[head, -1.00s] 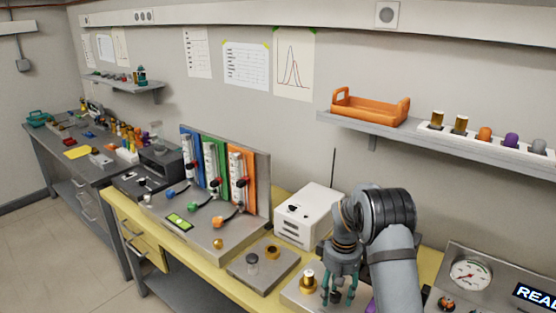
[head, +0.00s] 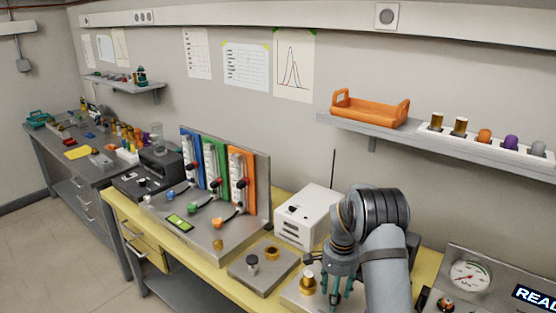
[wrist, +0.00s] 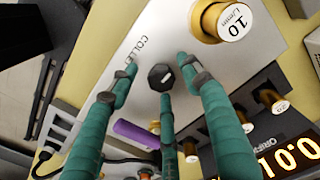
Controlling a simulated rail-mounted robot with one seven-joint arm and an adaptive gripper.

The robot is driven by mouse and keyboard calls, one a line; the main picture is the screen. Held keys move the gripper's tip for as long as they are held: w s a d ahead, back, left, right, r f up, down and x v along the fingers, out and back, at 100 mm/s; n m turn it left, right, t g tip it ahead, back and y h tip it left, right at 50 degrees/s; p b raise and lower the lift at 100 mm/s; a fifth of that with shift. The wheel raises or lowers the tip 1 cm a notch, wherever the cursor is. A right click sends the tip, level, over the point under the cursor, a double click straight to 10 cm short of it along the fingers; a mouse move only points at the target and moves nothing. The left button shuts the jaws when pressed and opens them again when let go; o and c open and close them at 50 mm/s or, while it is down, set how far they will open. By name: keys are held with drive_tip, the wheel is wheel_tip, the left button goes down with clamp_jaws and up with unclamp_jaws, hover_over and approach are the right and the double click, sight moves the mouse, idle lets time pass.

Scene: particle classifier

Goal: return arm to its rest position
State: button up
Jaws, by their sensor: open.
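My gripper (head: 335,292) hangs low over the grey plate with the brass-coloured knob (head: 307,281) on the yellow bench, just right of that knob in the head view. Its teal fingers are spread open in the wrist view (wrist: 165,95), with nothing held between them. A small black hexagonal knob (wrist: 161,77) shows between the fingertips; I cannot tell whether any finger touches it. A gold cylinder marked 10 (wrist: 228,22) stands on the same plate. My arm is bent over the bench, not folded away.
A white box (head: 305,218) with a thin rod stands behind. The panel with coloured columns (head: 265,180) is to the left, a gauge panel (head: 470,277) to the right. A shelf (head: 450,143) with an orange tray (head: 370,107) runs above. A purple cylinder (wrist: 137,134) lies near the fingers.

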drive_tip(key=shift+m+p, duration=0.3)
drive_tip(key=shift+m, duration=1)
